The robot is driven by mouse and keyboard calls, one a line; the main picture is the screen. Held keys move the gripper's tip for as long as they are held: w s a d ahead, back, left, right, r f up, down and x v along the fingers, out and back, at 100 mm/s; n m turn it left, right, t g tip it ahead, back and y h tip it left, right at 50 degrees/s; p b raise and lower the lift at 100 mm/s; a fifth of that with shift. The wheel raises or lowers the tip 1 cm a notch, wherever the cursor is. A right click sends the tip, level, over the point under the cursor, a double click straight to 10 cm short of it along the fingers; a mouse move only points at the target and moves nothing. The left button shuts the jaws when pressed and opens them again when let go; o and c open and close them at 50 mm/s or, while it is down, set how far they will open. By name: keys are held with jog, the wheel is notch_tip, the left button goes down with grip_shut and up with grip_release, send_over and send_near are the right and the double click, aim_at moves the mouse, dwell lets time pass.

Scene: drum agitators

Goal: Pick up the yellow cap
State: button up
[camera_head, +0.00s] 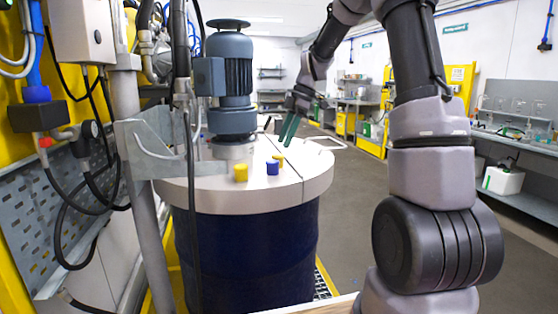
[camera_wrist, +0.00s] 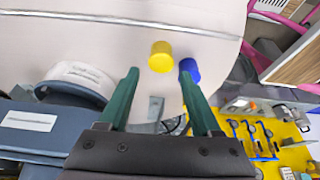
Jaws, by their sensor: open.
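A yellow cap (camera_head: 241,172) stands on the pale drum lid (camera_head: 215,198), left of a blue cap (camera_head: 272,167). A second yellow cap (camera_head: 279,160) shows just behind the blue one, partly hidden by it. My gripper (camera_head: 288,130) has green fingers and is above the lid, behind the caps in the head view. The blue cap (camera_wrist: 190,69) is right beside the right fingertip. I cannot tell which yellow cap this is.
A grey-blue motor (camera_head: 230,80) stands on the lid behind the caps. A metal bracket and post (camera_head: 140,150) rise at the left, beside hoses and a perforated panel. The lid's front and right side are clear. Benches line the right wall.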

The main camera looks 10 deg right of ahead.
aim_at(278, 155)
jog(key=x, duration=0.6)
jog(key=shift+s+a+f, duration=0.1)
jog(key=shift+a+f, duration=0.1)
jog(key=shift+f, duration=0.05)
grip_shut()
